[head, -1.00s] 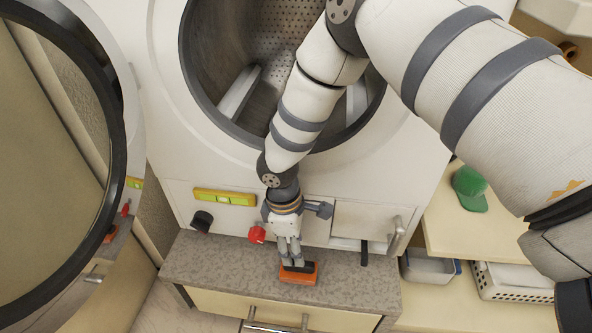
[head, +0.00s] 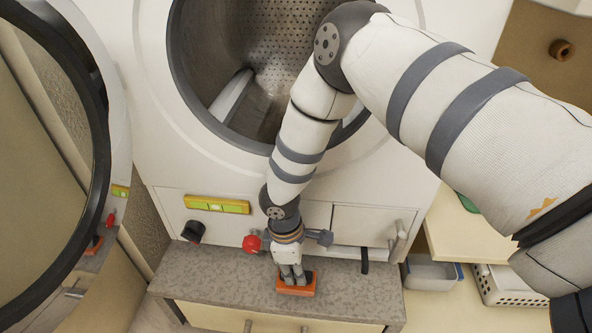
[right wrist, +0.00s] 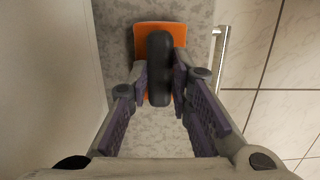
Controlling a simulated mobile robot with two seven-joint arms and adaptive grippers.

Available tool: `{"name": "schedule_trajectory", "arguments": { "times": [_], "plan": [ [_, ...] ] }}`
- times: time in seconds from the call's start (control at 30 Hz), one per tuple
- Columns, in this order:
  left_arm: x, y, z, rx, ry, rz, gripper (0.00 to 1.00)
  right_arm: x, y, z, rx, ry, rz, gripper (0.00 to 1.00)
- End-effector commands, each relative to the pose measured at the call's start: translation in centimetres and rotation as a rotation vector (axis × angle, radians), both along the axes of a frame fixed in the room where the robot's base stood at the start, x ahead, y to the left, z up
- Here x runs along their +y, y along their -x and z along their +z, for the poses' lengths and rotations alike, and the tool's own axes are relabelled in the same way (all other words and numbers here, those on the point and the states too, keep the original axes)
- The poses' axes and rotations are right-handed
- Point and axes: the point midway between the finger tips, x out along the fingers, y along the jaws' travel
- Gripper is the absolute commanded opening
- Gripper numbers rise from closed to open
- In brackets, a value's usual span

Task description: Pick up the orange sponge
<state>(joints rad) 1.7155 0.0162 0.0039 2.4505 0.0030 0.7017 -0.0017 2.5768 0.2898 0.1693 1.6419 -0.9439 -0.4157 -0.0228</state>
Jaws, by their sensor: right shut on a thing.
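The orange sponge (head: 296,289) is a small block at the front edge of the grey speckled counter top (head: 345,287), below the washing machine. In the right wrist view the orange sponge (right wrist: 147,31) has a dark rounded bar, like a handle, lying along its middle. My right gripper (head: 292,274) points down over it; the right gripper (right wrist: 160,85) is shut on the dark bar between its two fingers. I cannot tell whether the sponge is touching the counter or slightly above it. My left gripper is not in view.
The washing machine's open drum (head: 240,90) is behind my right arm, and its round door (head: 95,100) is at left. A red knob (head: 252,243), black knob (head: 193,231) and yellow-green level (head: 216,205) are near the gripper. A white basket (head: 497,286) stands at right.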

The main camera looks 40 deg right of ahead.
Motion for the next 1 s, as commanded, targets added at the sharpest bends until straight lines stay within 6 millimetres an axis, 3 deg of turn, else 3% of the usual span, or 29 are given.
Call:
{"name": "schedule_trajectory", "arguments": {
  "times": [0.23, 0.3, 0.53, 0.8, 1.0],
  "plan": [
    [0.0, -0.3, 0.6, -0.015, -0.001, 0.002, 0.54, 0.0, -0.1, 2.0, -0.004, 0.000, 0.000, 0.00],
    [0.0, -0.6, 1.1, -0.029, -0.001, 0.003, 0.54, 0.0, -0.2, 3.8, -0.006, 0.000, 0.000, 0.00],
    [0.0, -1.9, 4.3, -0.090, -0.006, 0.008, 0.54, 4.1, 3.3, 10.5, -0.008, 0.003, 0.009, 0.00],
    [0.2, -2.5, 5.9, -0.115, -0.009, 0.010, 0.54, 9.3, 8.0, 12.6, -0.001, 0.003, 0.005, 0.00],
    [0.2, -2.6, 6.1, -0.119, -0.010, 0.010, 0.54, 10.6, 9.1, 13.0, -0.001, 0.001, 0.001, 0.00]
  ]
}}
